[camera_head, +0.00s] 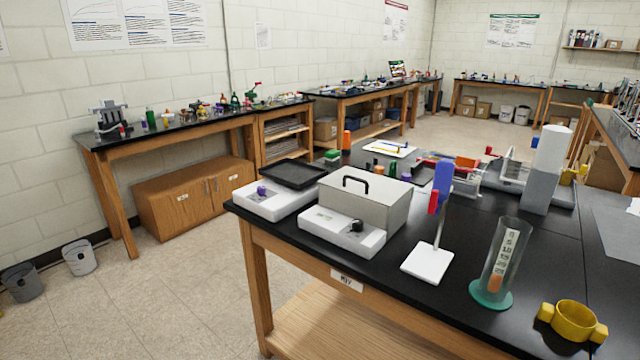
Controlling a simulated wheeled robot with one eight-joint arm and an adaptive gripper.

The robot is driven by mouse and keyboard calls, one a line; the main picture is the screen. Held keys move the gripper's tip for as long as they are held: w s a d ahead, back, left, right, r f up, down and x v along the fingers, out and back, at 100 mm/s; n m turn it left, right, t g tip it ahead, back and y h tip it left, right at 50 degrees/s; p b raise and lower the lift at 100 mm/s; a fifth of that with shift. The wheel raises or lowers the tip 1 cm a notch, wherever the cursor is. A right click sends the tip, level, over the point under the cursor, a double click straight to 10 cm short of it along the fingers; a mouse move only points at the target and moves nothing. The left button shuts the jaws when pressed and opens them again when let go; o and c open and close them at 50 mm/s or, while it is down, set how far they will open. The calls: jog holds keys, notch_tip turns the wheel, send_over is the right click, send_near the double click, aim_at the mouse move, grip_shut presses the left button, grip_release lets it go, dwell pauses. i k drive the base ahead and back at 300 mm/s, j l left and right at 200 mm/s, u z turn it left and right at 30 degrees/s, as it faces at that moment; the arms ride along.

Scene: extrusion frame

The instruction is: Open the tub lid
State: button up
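A grey box-shaped tub (378,215) stands on the black bench, on a white base unit (340,236) with a dark knob on its front. Its flat grey lid (385,186) lies closed on top. A black loop handle (356,183) stands up from the lid. My gripper is not in view, so I cannot tell how it stands relative to the lid.
A white unit with a dark tray (293,173) stands left of the tub. Right of it are a blue and red stand (441,190), a measuring cylinder (503,250) and a yellow ring-shaped piece (572,321).

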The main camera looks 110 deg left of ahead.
aim_at(385, 191)
jog(key=u, duration=3.65)
